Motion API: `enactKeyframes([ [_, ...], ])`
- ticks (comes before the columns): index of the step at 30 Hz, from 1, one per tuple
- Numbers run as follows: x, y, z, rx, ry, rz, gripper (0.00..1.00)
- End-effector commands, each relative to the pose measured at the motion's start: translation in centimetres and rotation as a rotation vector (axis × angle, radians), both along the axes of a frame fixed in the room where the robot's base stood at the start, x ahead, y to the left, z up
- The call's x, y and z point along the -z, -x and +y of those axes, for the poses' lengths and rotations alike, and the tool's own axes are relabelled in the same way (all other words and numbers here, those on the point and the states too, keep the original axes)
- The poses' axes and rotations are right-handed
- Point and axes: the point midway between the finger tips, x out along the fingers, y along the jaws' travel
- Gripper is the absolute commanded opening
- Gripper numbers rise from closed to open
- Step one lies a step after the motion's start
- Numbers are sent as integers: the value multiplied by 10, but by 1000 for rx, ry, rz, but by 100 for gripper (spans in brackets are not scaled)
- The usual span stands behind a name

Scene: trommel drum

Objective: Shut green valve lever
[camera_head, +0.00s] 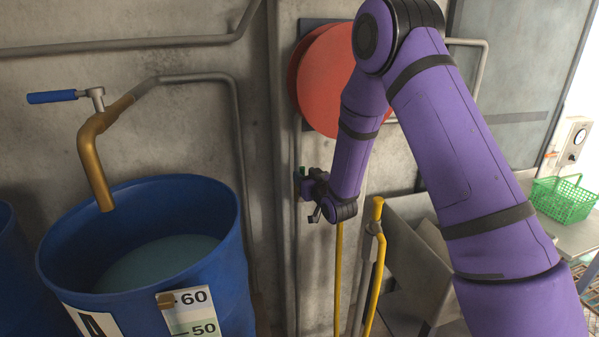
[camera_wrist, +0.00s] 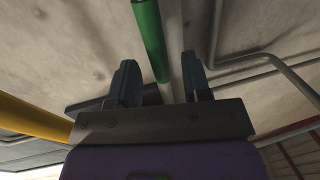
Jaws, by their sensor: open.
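The green valve lever (camera_wrist: 150,38) shows in the wrist view as a green bar that enters from the top edge and ends between and just ahead of my fingers. My gripper (camera_wrist: 160,82) is open, with one dark finger on each side of the lever's line. I cannot tell whether either finger touches it. In the head view my gripper (camera_head: 308,188) is by the wall below the red disc, and a small bit of green (camera_head: 301,171) shows beside it. The rest of the lever is hidden there by my gripper and wrist.
A red disc (camera_head: 335,75) is mounted on the wall above my gripper. A yellow pipe (camera_head: 376,270) stands to the right. A blue barrel (camera_head: 235,265) holding liquid stands left, under a brass tap with a blue lever (camera_head: 52,97). A green basket (camera_head: 562,200) sits far right.

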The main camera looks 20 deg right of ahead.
Motion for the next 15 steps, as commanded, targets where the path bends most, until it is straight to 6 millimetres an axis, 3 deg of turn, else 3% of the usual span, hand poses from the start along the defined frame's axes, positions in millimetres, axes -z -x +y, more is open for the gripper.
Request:
enactKeyframes([
  [6,0,-29,6,-1,0,0,44],
  [15,0,-39,8,0,-1,1,44],
])
